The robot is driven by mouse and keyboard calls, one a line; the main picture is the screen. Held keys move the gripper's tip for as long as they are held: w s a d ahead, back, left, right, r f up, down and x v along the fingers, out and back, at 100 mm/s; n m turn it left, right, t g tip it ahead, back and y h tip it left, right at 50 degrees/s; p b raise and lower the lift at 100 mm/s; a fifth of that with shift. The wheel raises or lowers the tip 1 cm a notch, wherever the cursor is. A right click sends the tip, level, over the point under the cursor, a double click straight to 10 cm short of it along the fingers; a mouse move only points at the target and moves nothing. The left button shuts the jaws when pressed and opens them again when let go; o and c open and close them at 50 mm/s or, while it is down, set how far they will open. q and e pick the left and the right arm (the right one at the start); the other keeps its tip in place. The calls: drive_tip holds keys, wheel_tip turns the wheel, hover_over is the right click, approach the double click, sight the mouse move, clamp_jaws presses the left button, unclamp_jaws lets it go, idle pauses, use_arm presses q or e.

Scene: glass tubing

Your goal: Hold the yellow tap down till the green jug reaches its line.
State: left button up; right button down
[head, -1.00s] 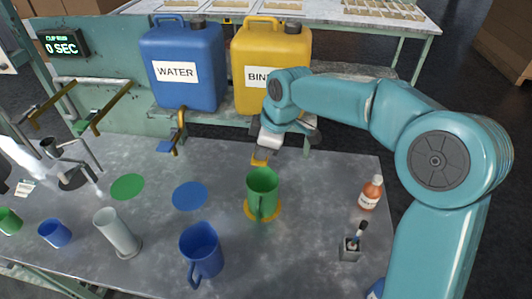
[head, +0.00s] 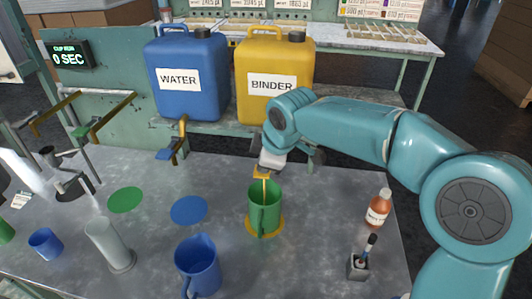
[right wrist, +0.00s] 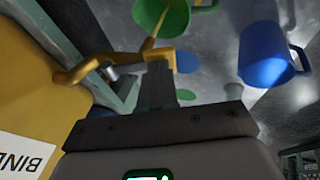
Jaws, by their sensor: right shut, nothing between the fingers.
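The yellow tap (head: 260,173) is below the yellow BINDER canister (head: 272,85); my right gripper (head: 270,160) is shut and empty, pressed against it. In the right wrist view the shut fingers (right wrist: 157,70) meet the yellow tap (right wrist: 88,68). A thin yellow stream runs from the tap into the green jug (head: 266,212), which stands upright on a yellow disc (head: 278,229). The green jug also shows in the right wrist view (right wrist: 165,15). Its level and line cannot be made out. My left gripper is out of view.
A blue jug (head: 196,268) stands in front of the green one. A grey cylinder (head: 106,242) is at left, a brown bottle (head: 379,208) and brush pot (head: 358,266) at right. The blue WATER canister (head: 187,80) is behind. Green (head: 125,200) and blue (head: 189,210) discs are bare.

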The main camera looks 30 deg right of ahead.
idle(0.9)
drive_tip(key=shift+r+p, duration=0.7)
drive_tip(key=shift+r, duration=0.05)
drive_tip(key=shift+r+p, duration=0.35)
drive_tip(key=shift+r, duration=0.05)
wheel_tip(320, 180, up, 3)
drive_tip(key=p, duration=0.3)
drive_tip(key=shift+s+a+r, duration=0.15)
drive_tip(key=shift+r, duration=0.05)
drive_tip(key=w+d+v, duration=0.1)
drive_tip(key=v, duration=0.8)
drive_tip(key=shift+r, duration=0.55)
drive_tip(key=shift+s+d+r, duration=0.1)
drive_tip(key=shift+s, duration=0.05)
